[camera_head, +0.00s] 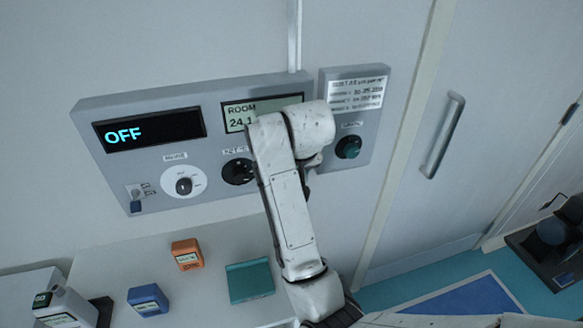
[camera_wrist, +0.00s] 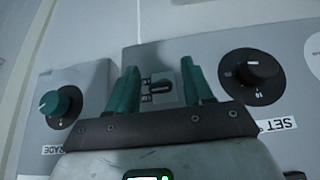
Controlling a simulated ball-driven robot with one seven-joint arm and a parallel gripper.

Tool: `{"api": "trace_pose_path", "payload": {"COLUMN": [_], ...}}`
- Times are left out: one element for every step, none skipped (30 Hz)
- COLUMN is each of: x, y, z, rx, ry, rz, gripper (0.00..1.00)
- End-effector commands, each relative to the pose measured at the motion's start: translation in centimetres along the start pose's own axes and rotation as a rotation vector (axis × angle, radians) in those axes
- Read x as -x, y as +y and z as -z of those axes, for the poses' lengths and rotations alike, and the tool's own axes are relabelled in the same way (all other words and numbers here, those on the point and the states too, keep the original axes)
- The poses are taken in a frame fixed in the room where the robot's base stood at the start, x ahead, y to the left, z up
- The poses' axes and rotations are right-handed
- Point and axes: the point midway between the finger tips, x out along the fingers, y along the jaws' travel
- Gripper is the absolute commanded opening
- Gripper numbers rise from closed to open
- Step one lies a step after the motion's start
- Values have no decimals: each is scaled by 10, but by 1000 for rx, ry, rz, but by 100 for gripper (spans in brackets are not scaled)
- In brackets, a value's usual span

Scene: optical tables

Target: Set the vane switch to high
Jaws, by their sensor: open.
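My gripper (camera_wrist: 159,92) is open, with one green finger on each side of the switch. I see no finger clearly touching the lever. In the head view my arm covers the switch and most of the gripper.
A black set knob (camera_wrist: 252,77) and a teal knob (camera_wrist: 61,107) flank the switch. The panel display (camera_head: 150,129) reads OFF. A room display (camera_head: 240,114) reads about 24.1. An orange block (camera_head: 187,254), blue block (camera_head: 148,299) and teal pad (camera_head: 250,281) lie on the table below.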

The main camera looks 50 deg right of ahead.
Motion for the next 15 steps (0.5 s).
{"api": "trace_pose_path", "payload": {"x": [2, 4, 8, 11, 15, 22, 27, 32, 36, 38, 41, 45, 47, 50, 53], "y": [0, 0, 0, 0, -1, 0, 0, -1, -2, -2, -2, -2, -2, -2, -3], "z": [0, 1, 1, 1, 1, 1, 1, 2, 3, 4, 4, 4, 4, 3, 2], "rx": [0, 0, 0, 0, -1, -1, -1, 0, 0, 0, 0, 0, 0, 1, 0], "ry": [2, 3, 3, 4, 5, 6, 6, 6, 8, 9, 10, 10, 9, 7, 4], "rz": [0, 1, 1, 1, 2, 2, 2, 2, 4, 3, 3, 3, 4, 4, 5], "gripper": [51, 51, 51, 51, 51, 51, 51, 51, 51, 51, 51, 51, 51, 51, 51]}}
